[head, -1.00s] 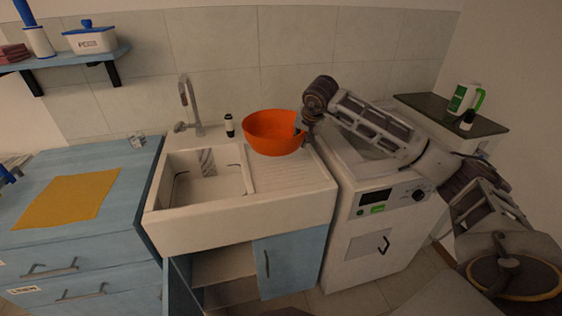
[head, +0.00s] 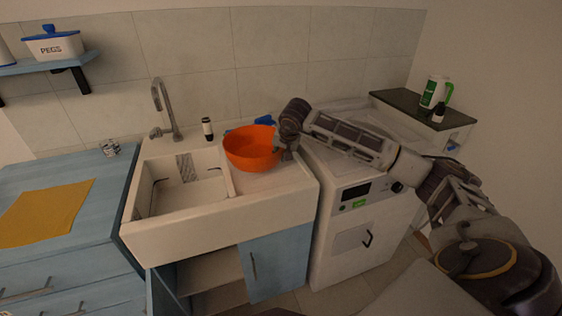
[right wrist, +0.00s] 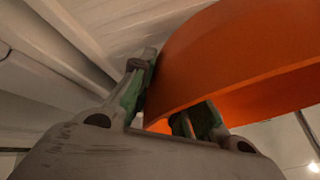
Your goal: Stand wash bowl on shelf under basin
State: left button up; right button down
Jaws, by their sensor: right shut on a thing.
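The orange wash bowl (head: 248,152) is upright over the ribbed drainboard of the white basin (head: 170,228). I cannot tell whether it touches the board. My right gripper (head: 284,146) is shut on the bowl's right rim. In the right wrist view the bowl's orange wall (right wrist: 225,60) passes between the two fingers (right wrist: 170,112). The shelf (head: 208,268) under the basin shows through the open left half of the cabinet; its visible part looks empty. My left gripper is not in view.
The blue right cabinet door (head: 280,262) is shut. A blue object (head: 265,120) is behind the bowl. A white washing machine (head: 365,225) stands to the right, under my right arm.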

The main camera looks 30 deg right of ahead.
jog(key=shift+f, duration=1.85)
jog(key=c, duration=1.4)
grip_release()
jog(key=shift+f, duration=0.1)
jog(key=shift+o, duration=0.2)
jog(key=shift+s+r, duration=0.2)
jog(key=shift+r, duration=0.3)
jog(key=v, duration=1.1)
